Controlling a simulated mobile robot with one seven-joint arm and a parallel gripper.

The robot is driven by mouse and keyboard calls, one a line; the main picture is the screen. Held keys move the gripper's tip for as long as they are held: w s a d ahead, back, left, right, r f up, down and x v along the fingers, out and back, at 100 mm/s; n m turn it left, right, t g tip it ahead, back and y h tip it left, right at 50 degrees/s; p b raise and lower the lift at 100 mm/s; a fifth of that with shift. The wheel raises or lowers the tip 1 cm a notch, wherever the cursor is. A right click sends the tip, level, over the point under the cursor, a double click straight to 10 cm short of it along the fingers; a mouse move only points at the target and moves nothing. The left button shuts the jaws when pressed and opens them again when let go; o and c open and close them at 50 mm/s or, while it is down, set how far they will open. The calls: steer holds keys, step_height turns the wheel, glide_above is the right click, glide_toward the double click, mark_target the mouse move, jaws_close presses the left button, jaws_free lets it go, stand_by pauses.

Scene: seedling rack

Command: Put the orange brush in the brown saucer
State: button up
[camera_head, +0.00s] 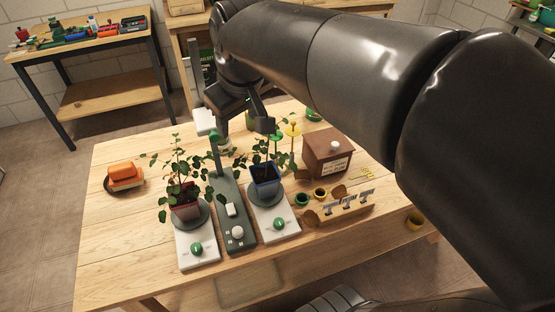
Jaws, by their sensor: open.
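The orange brush (125,171) is a blocky orange thing at the left of the wooden table. It sits on a dark round saucer (109,188), which looks dark brown; only its rim shows around the brush. I cannot tell whether the brush touches the table anywhere. My gripper (236,125) is open above the back middle of the table, well to the right of the brush and higher. No brush is between its fingers.
Two potted plants stand on white scales (197,250) with a grey-green device (236,205) between them. A brown box (328,152), small pots and a rack of labels (347,204) stand at the right. The table's left front is clear.

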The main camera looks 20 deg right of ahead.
steer(key=s+d+f+m, duration=0.2)
steer(key=s+f, duration=0.1)
steer(key=s, duration=0.3)
steer(key=s+d+f+m+t, duration=0.1)
steer(key=s+d+f+m, duration=0.1)
steer(key=s, duration=0.4)
steer(key=shift+d+f, duration=0.6)
steer(key=shift+f, duration=0.2)
